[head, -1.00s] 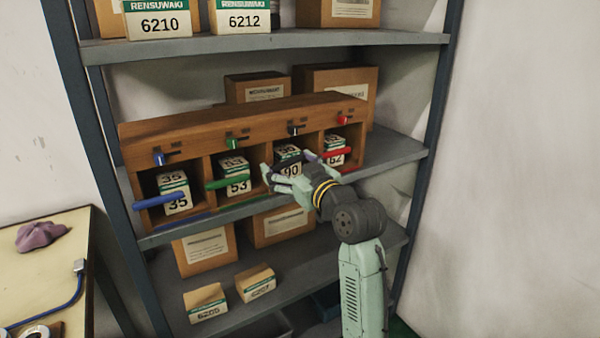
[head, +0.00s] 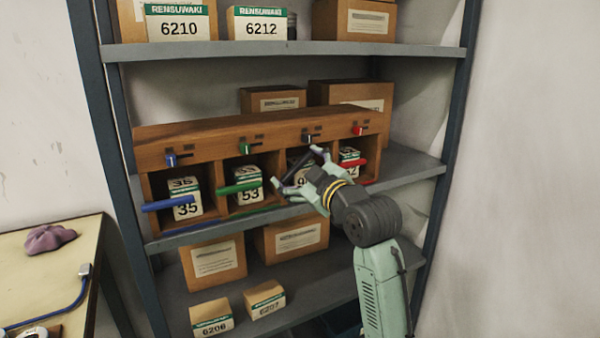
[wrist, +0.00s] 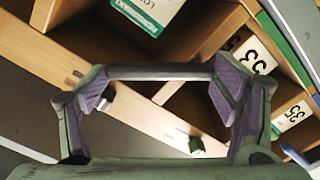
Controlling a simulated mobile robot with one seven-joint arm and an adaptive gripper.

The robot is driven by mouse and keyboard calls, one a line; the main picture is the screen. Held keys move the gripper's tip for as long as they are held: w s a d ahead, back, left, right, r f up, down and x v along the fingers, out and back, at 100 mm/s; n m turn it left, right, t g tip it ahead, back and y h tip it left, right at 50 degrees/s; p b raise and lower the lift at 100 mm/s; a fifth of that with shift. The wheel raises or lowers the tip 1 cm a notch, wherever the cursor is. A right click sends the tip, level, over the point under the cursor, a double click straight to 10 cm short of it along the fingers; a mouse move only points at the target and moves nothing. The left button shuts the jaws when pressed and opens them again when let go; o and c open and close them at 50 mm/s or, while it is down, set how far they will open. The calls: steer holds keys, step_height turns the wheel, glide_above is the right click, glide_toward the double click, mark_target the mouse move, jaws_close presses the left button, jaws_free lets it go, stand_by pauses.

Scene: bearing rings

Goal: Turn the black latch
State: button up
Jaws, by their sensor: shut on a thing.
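A wooden rack (head: 200,137) on the middle shelf has several compartments, each with a coloured bar across its front and a small knob above. My gripper (head: 301,170) is at the third compartment from the left, its fingers spread along a dark bar. The wrist view shows this black bar (wrist: 160,72) spanning between the two finger pads (wrist: 161,86), touching both. It lies at an angle to the rack's front panel. A small black knob (head: 307,138) sits on the panel just above the gripper. The fingers partly hide the third compartment's box.
A green bar (head: 239,187) and a blue bar (head: 168,203) stick out to the left, and a red bar (head: 353,162) to the right. A shelf with boxes hangs above. A blue post (head: 452,150) stands to the right.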

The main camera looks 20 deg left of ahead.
stand_by(0.3)
steer(key=o, duration=1.7)
steer(key=shift+c, duration=0.2)
steer(key=shift+s+d, duration=0.1)
steer(key=v, duration=1.1)
steer(key=shift+s+d, duration=0.3)
steer(key=shift+c, duration=0.2)
